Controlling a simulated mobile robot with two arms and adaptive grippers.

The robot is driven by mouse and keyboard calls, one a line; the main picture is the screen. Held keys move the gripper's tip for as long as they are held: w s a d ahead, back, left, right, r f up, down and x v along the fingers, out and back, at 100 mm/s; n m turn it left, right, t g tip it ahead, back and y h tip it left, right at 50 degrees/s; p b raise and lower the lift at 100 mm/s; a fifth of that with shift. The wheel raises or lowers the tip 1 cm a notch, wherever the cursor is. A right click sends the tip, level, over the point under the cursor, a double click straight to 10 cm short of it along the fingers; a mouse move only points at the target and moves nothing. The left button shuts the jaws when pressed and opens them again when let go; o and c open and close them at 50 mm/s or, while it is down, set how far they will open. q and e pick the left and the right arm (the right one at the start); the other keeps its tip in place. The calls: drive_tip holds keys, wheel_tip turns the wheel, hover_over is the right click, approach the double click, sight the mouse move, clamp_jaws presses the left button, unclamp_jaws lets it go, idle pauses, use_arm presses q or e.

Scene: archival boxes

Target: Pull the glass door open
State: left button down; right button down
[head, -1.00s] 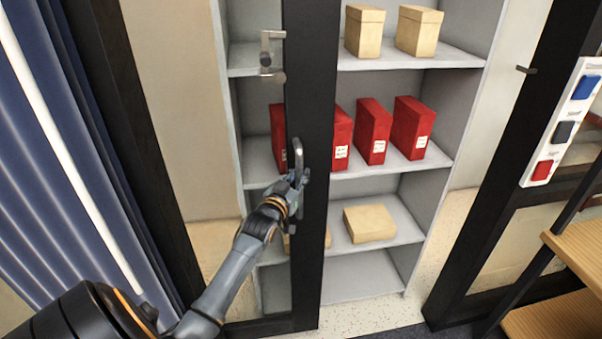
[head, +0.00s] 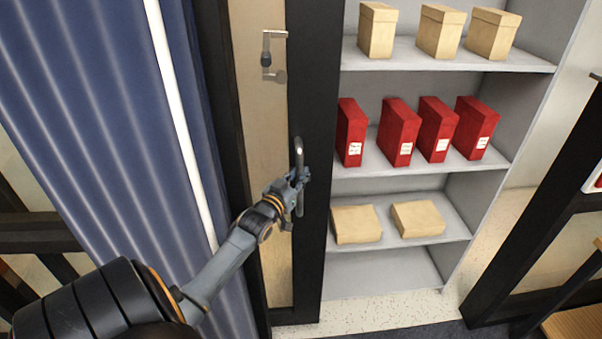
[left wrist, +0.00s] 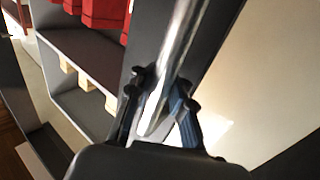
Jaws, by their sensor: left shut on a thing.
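The glass door has a dark frame (head: 312,100) and stands open, swung to the left of the shelf unit. Its metal bar handle (head: 299,155) is upright on the dark stile. My left gripper (head: 298,181) is shut on the lower part of this handle. In the left wrist view the fingers (left wrist: 158,108) close around the silver handle (left wrist: 178,50). A metal lever fitting (head: 267,55) shows above and left of the handle. My right gripper is not in view.
Grey shelves (head: 400,180) behind the doorway hold red box files (head: 402,130) and tan boxes (head: 438,32). A blue curtain (head: 100,130) hangs at the left, close to my left arm. Speckled floor shows at lower right.

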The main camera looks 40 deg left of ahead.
use_arm(q)
drive_tip(key=shift+s+d+f, duration=0.1)
drive_tip(key=shift+d+f, duration=0.15)
drive_tip(key=shift+f, duration=0.15)
drive_tip(key=c, duration=1.2)
unclamp_jaws()
drive_tip(key=shift+r, duration=0.35)
drive_tip(key=shift+s, duration=0.1)
drive_tip(key=v, duration=1.2)
